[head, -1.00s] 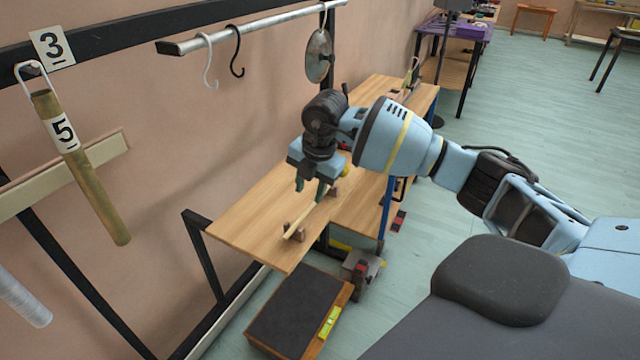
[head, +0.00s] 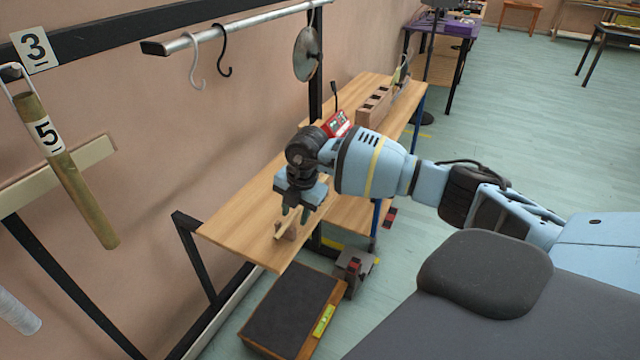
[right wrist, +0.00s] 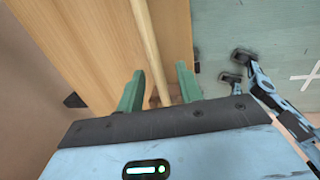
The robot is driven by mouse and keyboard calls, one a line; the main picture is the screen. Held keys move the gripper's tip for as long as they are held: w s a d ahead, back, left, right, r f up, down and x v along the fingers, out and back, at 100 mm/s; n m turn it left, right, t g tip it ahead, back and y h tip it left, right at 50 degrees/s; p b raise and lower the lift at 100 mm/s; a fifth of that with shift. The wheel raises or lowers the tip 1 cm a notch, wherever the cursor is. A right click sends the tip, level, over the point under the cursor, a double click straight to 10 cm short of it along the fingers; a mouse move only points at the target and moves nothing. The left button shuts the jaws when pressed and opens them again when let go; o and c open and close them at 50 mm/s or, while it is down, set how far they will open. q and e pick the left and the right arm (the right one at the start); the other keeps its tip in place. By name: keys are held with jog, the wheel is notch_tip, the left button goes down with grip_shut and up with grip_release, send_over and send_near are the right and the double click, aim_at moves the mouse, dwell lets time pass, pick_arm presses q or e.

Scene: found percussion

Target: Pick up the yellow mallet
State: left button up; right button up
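The mallet's pale wooden stick (right wrist: 147,42) runs lengthwise between my right gripper's fingers in the right wrist view. In the head view the near end of the stick (head: 280,233) shows by a small wooden rest (head: 291,232) on the bench. I cannot make out the mallet's head or any clear yellow on it. My right gripper (head: 294,211) points down over the stick; its green fingers are apart in the right wrist view (right wrist: 158,76), one on each side of the stick, with gaps. My left gripper is not in view.
The wooden bench (head: 240,225) holds a red device (head: 337,124) and a wooden slotted box (head: 376,100) farther back. A rail with hooks and a metal disc (head: 306,53) hangs above. A dark-topped box (head: 290,310) stands on the floor in front.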

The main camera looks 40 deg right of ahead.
grip_shut()
jog(key=shift+r, duration=0.1)
dwell(0.3)
jog(key=shift+r, duration=0.55)
jog(key=shift+s+a+r, duration=0.1)
jog(key=shift+s+r, duration=0.15)
jog(key=shift+r, duration=0.4)
jog(key=shift+s+a+r, duration=0.1)
jog(key=shift+s+r, duration=0.15)
jog(key=shift+r, duration=0.35)
jog(key=s+a, duration=0.2)
jog(key=s, duration=0.5)
jog(key=s+a+r, duration=0.1)
jog(key=s+a, duration=0.1)
jog(key=s, duration=0.5)
jog(key=shift+s+a+r, duration=0.15)
jog(key=shift+a+r, duration=0.05)
jog(key=shift+a, duration=0.05)
